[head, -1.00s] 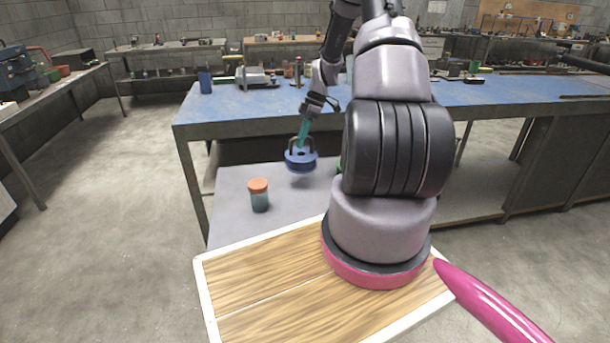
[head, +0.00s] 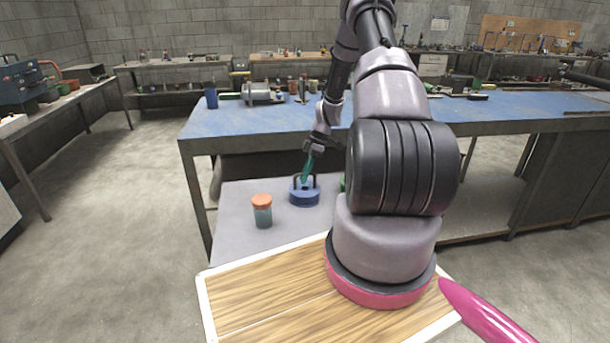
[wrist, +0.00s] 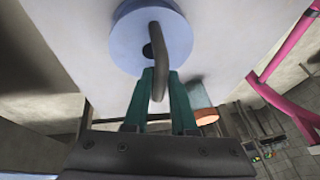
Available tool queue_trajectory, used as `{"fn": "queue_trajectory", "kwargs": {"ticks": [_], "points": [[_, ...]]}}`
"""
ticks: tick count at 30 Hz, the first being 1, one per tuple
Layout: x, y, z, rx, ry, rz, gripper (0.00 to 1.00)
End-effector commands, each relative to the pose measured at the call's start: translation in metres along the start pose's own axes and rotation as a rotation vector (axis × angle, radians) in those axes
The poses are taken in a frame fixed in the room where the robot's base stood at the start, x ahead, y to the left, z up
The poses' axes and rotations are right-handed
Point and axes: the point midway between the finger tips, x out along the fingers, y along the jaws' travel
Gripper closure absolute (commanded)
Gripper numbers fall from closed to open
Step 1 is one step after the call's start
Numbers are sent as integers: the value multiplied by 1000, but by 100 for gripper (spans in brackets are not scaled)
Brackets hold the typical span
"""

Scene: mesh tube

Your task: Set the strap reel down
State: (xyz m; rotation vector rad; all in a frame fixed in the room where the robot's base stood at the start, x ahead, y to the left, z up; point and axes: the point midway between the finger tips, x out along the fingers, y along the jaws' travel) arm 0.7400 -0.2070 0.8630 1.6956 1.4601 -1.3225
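The strap reel (head: 304,197) is a blue disc with a dark upright handle. In the head view it appears level and resting on the low grey table. My gripper (head: 306,178) is above it with teal fingers pointing down. In the wrist view, the two fingers (wrist: 160,74) stand on either side of the reel's dark handle and appear shut on it. The pale blue disc (wrist: 135,38) lies beyond the fingertips. Finger contact with the handle is small and partly hidden in the head view.
A jar with an orange lid (head: 262,211) stands on the grey table (head: 236,206) left of the reel, close by. A green thing is mostly hidden behind my arm at right. The blue-topped workbench (head: 230,117) rises behind. Bare table lies left of the jar.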

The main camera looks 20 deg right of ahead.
Motion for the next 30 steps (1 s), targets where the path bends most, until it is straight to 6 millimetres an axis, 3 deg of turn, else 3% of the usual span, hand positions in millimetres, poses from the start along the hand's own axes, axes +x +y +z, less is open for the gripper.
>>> {"fn": "queue_trajectory", "kwargs": {"ticks": [14,30], "points": [[-8,0,-1,1,0,1,50],[-108,0,-1,0,0,2,50]]}}
